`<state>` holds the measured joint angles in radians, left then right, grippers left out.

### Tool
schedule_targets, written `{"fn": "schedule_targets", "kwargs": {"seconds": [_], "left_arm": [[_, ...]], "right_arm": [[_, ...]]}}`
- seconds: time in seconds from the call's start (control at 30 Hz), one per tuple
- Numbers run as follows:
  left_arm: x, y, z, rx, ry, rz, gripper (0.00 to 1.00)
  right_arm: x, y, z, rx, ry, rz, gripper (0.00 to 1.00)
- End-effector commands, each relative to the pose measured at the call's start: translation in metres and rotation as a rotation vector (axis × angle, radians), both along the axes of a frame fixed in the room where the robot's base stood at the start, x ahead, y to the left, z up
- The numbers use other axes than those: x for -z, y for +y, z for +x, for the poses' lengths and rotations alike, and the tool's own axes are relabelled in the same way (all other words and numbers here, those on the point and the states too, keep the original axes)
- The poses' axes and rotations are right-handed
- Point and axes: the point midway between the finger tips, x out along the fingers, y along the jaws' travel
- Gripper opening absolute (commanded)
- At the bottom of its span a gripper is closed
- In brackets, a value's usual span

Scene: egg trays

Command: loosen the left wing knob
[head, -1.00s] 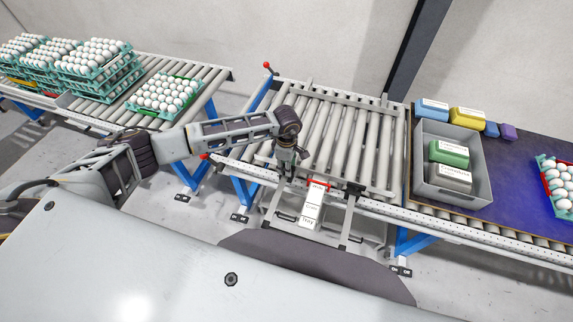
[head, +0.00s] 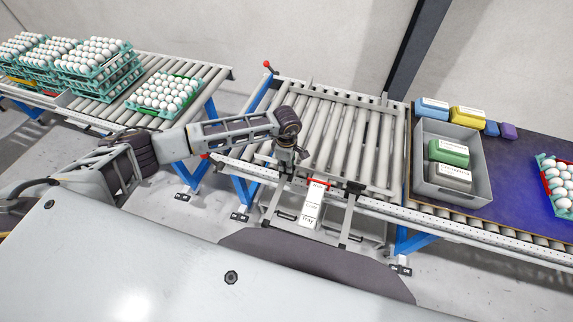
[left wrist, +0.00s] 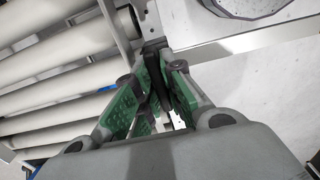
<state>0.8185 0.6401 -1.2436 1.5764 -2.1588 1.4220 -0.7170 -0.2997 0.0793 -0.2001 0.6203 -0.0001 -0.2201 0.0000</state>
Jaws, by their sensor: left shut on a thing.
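My left gripper (head: 287,169) reaches down to the front rail of the middle roller table. It is shut on the left wing knob, which it mostly hides in the head view. In the left wrist view the green-padded fingers (left wrist: 158,85) close around a dark part of the left wing knob (left wrist: 154,48) at the rail. A matching black knob (head: 354,187) sits on the same rail to the right. My right gripper is not in view.
The middle roller table (head: 340,130) is empty. A red-handled part with a white label (head: 313,207) hangs at its front edge. A grey bin (head: 424,185) with green and grey packs stands at right. Egg trays (head: 165,95) sit on the left conveyor.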

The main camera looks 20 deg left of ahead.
Motion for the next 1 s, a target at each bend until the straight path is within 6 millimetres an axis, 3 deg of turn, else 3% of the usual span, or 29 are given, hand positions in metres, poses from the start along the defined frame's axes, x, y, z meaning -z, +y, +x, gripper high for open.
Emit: {"fn": "schedule_targets", "kwargs": {"seconds": [0.47,1.0], "left_arm": [[0.001,0.0,0.001,-0.166,-0.002,-0.002,0.0],[0.001,0.0,0.001,-0.571,-0.003,-0.001,0.0]], "right_arm": [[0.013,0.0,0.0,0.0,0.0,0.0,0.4],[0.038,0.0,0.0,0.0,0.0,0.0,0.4]]}}
